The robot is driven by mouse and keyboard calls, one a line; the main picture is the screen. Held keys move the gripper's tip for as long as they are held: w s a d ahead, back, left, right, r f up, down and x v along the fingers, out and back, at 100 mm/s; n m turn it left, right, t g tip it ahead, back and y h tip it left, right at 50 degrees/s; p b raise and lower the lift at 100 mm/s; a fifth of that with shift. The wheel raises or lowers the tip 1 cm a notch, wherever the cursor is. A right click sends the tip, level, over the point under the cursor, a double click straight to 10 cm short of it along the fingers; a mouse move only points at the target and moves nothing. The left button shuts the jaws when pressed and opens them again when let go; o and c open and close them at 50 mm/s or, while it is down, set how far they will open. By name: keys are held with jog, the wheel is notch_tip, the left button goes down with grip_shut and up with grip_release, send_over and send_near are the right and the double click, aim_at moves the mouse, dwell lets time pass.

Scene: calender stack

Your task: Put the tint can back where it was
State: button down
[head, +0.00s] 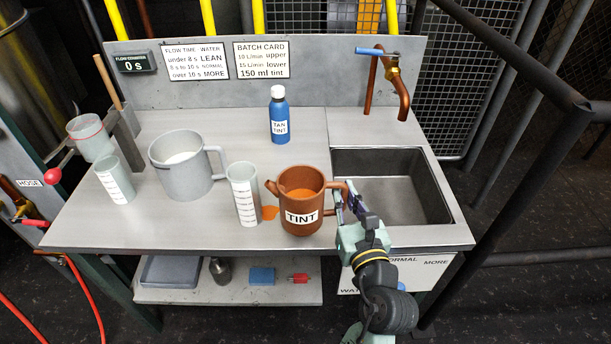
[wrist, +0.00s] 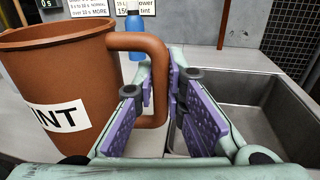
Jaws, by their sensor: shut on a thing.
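The tint can (head: 301,186) is a brown, spouted can with a white TINT label and orange liquid inside. It appears upright on the front part of the bench, just left of the sink; I cannot tell whether its base touches the bench. My gripper (head: 350,200) is at its right side, shut on the can's handle. In the wrist view, the can (wrist: 75,75) fills the left side, and my gripper's purple pads (wrist: 160,100) are on either side of the upright part of the handle. An orange patch (head: 269,212) lies on the bench just left of the can.
A graduated cylinder (head: 243,194) stands close left of the can, with a large grey jug (head: 183,166) beyond it. The sink (head: 395,190) is open at the right. Bench space is clear between bottle and can.

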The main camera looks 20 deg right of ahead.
jog(key=b, duration=0.1)
jog(key=w+b, duration=0.1)
jog(key=w+f+b, duration=0.1)
jog(key=b, duration=0.1)
jog(key=shift+w+d, duration=0.15)
jog(key=shift+d, duration=0.2)
jog(key=shift+w+d+f+p, duration=0.55)
jog(key=shift+w+f+p, duration=0.1)
jog(key=shift+w, duration=1.5)
jog(key=shift+w+d+f+p, duration=0.55)
jog(key=shift+w+f+p, duration=0.1)
jog(key=shift+w, duration=1.45)
jog(key=shift+w+d+f+p, duration=0.55)
jog(key=shift+w+f+p, duration=0.1)
jog(key=shift+w, duration=1.5)
jog(key=shift+f, duration=0.2)
jog(key=c, duration=1.7)
grip_release()
jog(key=shift+o, duration=0.2)
